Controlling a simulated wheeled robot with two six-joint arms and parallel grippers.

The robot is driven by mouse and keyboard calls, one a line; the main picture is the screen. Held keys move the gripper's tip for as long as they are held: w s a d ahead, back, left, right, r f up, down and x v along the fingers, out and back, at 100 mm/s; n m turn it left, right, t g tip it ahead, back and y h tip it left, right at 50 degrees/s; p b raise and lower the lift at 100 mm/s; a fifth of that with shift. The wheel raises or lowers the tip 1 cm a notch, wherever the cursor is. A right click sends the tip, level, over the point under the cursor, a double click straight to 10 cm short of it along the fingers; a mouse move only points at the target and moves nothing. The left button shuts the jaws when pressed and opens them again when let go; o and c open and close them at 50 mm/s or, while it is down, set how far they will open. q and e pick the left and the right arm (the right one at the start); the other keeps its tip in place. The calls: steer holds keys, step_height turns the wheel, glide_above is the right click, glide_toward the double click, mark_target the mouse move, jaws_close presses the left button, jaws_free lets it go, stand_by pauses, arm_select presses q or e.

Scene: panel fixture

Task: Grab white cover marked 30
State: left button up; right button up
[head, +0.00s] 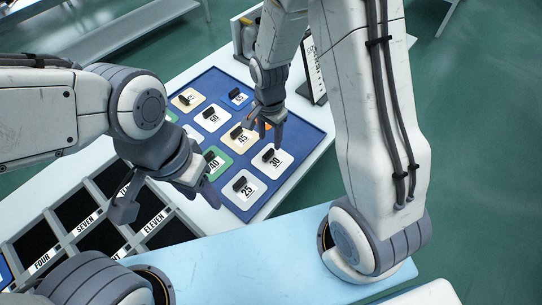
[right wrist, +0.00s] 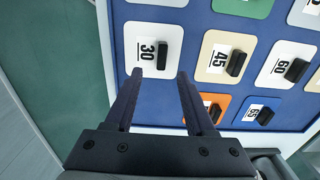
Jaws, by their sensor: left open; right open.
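The white cover marked 30 (head: 272,161) lies on the blue panel (head: 240,207), near its right edge, with a dark handle block on it. In the right wrist view the cover (right wrist: 143,60) sits just beyond my fingertips, its black handle upright beside the number. My right gripper (head: 264,133) is open and empty, above the panel close to covers 30 and 45. It also shows in the right wrist view (right wrist: 158,78), its two fingers apart and pointing toward the cover. My left gripper (head: 165,203) is open and empty, left of the panel over the tray.
Other covers sit close by: cover 45 (head: 239,138), cover 25 (head: 242,189), green cover 40 (head: 217,161) and cover 60 (head: 211,117). A black compartment tray (head: 70,212) with word labels lies at left.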

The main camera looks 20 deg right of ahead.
mark_target(268, 153)
steer(key=shift+a+f+p, duration=0.15)
steer(key=shift+f+p, duration=0.1)
steer(key=shift+f, duration=1.45)
steer(key=shift+a+f+p, duration=0.1)
steer(key=shift+f+p, duration=0.15)
steer(key=shift+f, duration=1.4)
jaws_close()
